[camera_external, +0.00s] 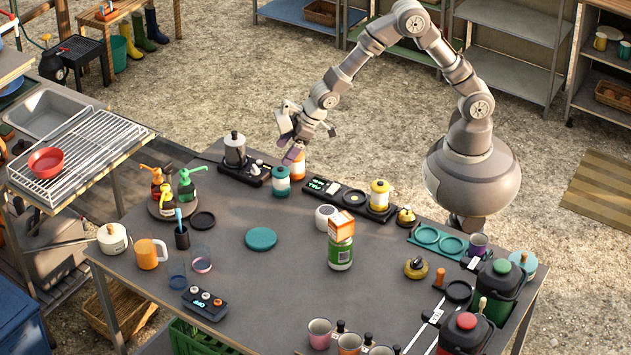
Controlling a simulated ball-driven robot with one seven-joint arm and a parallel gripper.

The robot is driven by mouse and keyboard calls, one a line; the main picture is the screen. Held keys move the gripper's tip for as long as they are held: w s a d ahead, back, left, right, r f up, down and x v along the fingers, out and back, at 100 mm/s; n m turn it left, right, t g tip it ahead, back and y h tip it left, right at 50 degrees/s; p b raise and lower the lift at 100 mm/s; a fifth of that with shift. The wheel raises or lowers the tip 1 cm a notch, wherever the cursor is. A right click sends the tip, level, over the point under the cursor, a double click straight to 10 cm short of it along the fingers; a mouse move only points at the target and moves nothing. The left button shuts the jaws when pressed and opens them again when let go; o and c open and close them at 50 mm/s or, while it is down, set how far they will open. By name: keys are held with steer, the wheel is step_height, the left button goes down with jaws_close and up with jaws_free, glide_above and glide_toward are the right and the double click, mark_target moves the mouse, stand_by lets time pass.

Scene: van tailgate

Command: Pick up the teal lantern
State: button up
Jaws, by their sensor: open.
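The teal lantern (281,182) is a short teal cylinder with a pale band. It stands upright on the dark tabletop near the back edge, right of the black stand with the moka pot. My gripper (288,140) is open and above the back edge of the table, a little above and behind the teal lantern. It appears empty and apart from the lantern. An orange lantern-like canister (297,165) stands just behind and to the right of the teal one, close to my lower finger.
A moka pot (235,148) stands left of the lantern. A black device with a display (322,187) and a yellow canister (379,194) are to the right. A teal disc (261,239) lies in front. Table space between disc and lantern is clear.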

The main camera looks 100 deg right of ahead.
mark_target(278, 179)
steer(key=shift+g, duration=0.3)
steer(key=f, duration=0.2)
steer(key=s+f, duration=0.1)
steer(key=f, duration=0.2)
steer(key=shift+a, duration=0.1)
steer(key=b+x, duration=0.1)
steer(key=x, duration=0.2)
steer(key=b+x, duration=0.2)
steer(key=x, duration=0.2)
steer(key=shift+w+a+r, duration=0.1)
steer(key=shift+w+a, duration=0.1)
steer(key=shift+w, duration=0.15)
steer(key=shift+r, duration=0.1)
